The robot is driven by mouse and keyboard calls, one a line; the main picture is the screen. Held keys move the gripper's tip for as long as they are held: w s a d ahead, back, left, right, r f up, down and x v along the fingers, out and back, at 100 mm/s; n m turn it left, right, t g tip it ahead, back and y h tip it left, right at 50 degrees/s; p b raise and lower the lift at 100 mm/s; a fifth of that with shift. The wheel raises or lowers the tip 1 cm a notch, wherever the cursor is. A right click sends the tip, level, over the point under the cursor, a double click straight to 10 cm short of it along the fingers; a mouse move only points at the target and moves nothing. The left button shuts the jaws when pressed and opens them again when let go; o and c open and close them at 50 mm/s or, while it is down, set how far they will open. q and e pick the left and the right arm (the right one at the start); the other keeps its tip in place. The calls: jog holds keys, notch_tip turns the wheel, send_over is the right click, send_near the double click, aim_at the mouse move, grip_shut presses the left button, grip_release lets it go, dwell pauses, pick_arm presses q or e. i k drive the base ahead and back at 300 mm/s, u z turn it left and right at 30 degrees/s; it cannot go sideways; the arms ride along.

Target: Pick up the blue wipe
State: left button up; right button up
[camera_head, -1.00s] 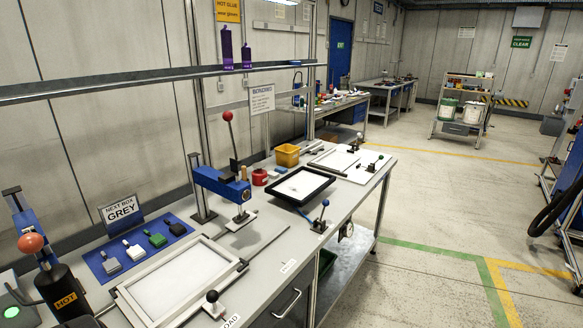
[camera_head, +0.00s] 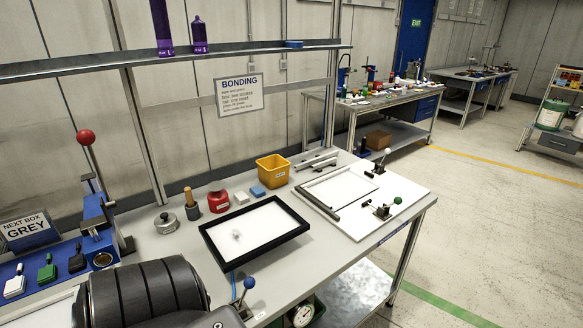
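A small flat blue piece (camera_head: 257,191) lies on the bench, just left of the yellow bin (camera_head: 272,170) and beside a small white block (camera_head: 241,198). It may be the blue wipe. Another flat blue thing (camera_head: 293,44) lies on the shelf above; I cannot tell for sure which one is the wipe. A dark arm link of mine covers the bottom left of the view. Neither of my grippers is in view.
A black-rimmed tray (camera_head: 208,240) lies in front of the blue piece. A red container (camera_head: 218,202), a wooden-handled tool (camera_head: 191,202) and a metal lidded pot (camera_head: 166,223) stand to the left. A white clamp fixture (camera_head: 398,191) fills the bench's right end.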

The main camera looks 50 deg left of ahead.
aim_at(257, 191)
jog(key=i, duration=1.4)
jog(key=u, duration=3.45)
